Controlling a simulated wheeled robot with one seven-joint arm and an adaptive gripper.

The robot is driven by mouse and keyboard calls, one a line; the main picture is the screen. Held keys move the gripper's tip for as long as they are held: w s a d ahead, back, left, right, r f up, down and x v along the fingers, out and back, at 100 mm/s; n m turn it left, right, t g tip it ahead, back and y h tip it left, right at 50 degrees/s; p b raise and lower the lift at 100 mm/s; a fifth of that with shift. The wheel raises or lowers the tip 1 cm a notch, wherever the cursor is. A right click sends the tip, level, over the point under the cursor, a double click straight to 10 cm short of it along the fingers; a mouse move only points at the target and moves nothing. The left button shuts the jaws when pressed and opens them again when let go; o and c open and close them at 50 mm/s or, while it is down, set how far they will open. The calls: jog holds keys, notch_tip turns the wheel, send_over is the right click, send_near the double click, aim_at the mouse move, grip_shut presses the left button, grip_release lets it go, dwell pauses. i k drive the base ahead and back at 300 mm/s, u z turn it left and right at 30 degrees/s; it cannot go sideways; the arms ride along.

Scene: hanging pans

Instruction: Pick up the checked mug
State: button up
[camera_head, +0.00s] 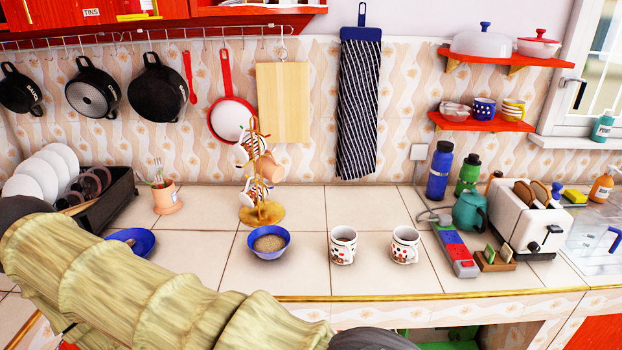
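Two white mugs with dark and red markings stand upright on the tiled counter (310,203): a left mug (343,247) and a right mug (405,246). They stand apart from each other. Their patterns are too small to tell which one is checked. More mugs hang on a mug tree (266,212) to their left, including an orange-brown mug (270,167) and patterned ones partly overlapped. My arm crosses the lower left, in front of the counter. My gripper is not visible in this view.
A blue bowl (269,245) stands left of the mugs. A power strip (456,251), toaster (524,220), teal teapot (469,212) and bottles stand to the right. Pans hang at the back left. The counter behind the two mugs is clear.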

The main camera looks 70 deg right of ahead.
aim_at(343, 239)
jog(key=i, duration=1.5)
jog(key=z, duration=3.6)
